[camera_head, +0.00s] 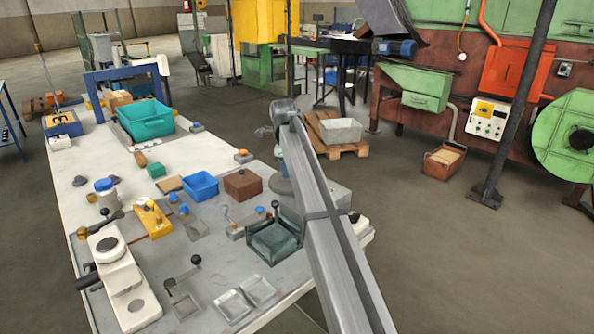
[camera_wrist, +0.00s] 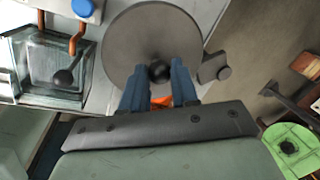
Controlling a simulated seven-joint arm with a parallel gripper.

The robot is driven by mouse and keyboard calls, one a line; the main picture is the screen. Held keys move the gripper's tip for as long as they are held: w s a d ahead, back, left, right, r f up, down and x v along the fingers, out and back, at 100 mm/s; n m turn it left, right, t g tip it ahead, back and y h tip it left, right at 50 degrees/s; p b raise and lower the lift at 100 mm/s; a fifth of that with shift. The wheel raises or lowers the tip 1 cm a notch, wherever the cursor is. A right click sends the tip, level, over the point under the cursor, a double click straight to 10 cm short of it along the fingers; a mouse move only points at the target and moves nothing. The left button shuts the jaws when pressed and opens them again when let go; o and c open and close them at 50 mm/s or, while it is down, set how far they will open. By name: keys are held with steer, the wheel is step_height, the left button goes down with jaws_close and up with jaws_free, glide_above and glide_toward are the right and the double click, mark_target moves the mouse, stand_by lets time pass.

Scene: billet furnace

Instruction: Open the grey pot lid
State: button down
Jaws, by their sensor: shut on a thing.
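The grey pot lid (camera_wrist: 125,45) is a flat round disc with a dark knob (camera_wrist: 159,71) at its middle, seen from above in the wrist view. A grey side piece (camera_wrist: 213,68) sits at its right edge. My gripper (camera_wrist: 158,80) has its blue fingers on either side of the knob and is shut on it. In the head view part of the grey lid (camera_head: 280,188) shows beside my arm, which hides the rest. The pot under the lid is hidden, and I cannot tell whether the lid is raised.
A glass-like box with a knobbed lever (camera_head: 275,238) stands close by on the white table (camera_head: 215,262). A brown block (camera_head: 243,185), a blue bin (camera_head: 201,185) and a teal crate (camera_head: 146,120) stand farther left. Floor lies beyond the table's right edge.

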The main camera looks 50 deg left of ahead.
mark_target(281, 173)
steer(key=a+m, duration=0.2)
steer(key=a, duration=0.1)
steer(key=shift+w+a+m+h, duration=0.25)
steer(key=shift+a+m+h, duration=0.15)
steer(key=shift+a+m, duration=0.9)
steer(key=shift+d, duration=0.2)
steer(key=c, duration=0.9)
jaws_free()
steer(key=shift+o, duration=0.2)
step_height(281, 173, up, 14)
steer(key=s, duration=0.2)
steer(key=shift+s+d+f, duration=0.2)
steer(key=shift+s, duration=0.1)
